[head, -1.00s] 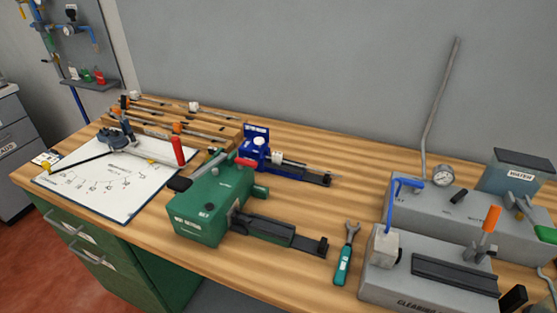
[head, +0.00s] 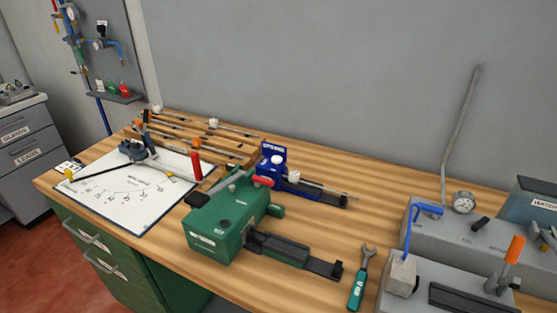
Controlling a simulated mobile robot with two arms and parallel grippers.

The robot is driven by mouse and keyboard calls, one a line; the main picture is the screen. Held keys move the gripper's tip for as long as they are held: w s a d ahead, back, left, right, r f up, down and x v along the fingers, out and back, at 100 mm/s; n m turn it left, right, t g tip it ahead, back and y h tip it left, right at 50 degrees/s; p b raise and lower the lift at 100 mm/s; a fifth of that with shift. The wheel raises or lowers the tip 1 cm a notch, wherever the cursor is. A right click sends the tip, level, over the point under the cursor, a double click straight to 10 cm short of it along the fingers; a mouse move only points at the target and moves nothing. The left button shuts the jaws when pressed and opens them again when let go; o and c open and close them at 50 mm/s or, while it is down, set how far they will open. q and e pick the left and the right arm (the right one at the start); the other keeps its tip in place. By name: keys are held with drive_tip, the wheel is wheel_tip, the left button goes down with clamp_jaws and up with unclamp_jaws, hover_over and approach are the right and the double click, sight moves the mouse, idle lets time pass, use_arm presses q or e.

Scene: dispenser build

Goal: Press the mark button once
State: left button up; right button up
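No button with a readable "mark" label shows. A green bench device (head: 222,222) stands on the wooden bench, with a small dark round knob or button on its top, a lever with a black grip, a red-tipped part and a dark rail on its right. A blue device (head: 273,160) with a white round knob (head: 277,160) stands behind it. A white dial board (head: 140,208) with a curved scale lies at the left, bearing a dark pivot piece (head: 133,150), a long thin pointer and a red upright handle (head: 196,165). Neither of my grippers is in view.
A green-handled wrench (head: 358,285) lies right of the green device. A grey unit (head: 470,240) with a gauge (head: 464,202) and blue lever fills the bench's right end. Wooden racks (head: 190,138) with rods stand at the back left. Bare wood shows mid-bench.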

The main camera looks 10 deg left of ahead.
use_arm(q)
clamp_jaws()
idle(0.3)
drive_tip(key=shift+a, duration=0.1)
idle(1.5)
